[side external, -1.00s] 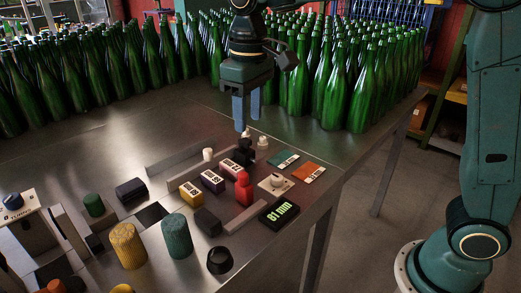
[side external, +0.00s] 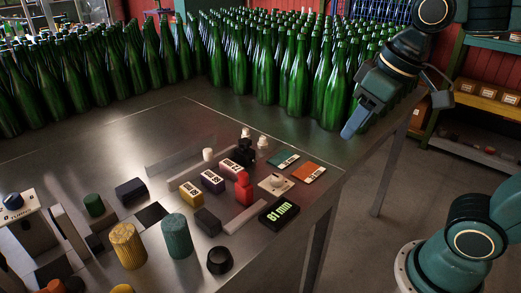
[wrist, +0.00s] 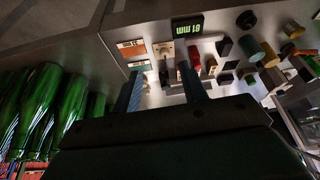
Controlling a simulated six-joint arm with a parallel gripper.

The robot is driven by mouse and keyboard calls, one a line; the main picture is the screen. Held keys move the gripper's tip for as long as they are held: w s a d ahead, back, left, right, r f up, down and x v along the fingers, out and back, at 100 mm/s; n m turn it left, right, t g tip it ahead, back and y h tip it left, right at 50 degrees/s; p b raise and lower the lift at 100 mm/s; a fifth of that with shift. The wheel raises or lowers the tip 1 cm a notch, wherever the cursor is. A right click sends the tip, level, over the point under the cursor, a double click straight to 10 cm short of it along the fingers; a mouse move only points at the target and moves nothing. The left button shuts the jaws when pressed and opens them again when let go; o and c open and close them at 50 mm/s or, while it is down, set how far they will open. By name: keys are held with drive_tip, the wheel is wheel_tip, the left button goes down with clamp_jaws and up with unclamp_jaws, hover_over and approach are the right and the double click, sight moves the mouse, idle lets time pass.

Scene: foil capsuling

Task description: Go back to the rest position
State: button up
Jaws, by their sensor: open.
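My gripper (side external: 352,128) hangs tilted at the right edge of the metal table, in front of the rightmost bottles and above the surface. In the wrist view its two blue fingers (wrist: 160,90) stand apart with nothing held between them. In the side view the fingers overlap, so the gap does not show there. My arm reaches up and to the right from its base at the lower right.
Rows of green bottles (side external: 297,75) fill the back of the table (side external: 150,100). Nearer stand several small blocks, a red piece (side external: 243,188), a display reading 81 mm (side external: 279,213) and yellow (side external: 127,245) and green (side external: 177,236) cylinders. The middle of the table is clear.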

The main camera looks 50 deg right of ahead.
drive_tip(key=s+d+f+t, duration=0.1)
drive_tip(key=s+f, duration=0.2)
drive_tip(key=s, duration=0.2)
drive_tip(key=shift+s+d+f+m, duration=0.2)
drive_tip(key=shift+s+d+m, duration=0.1)
drive_tip(key=shift+m, duration=0.1)
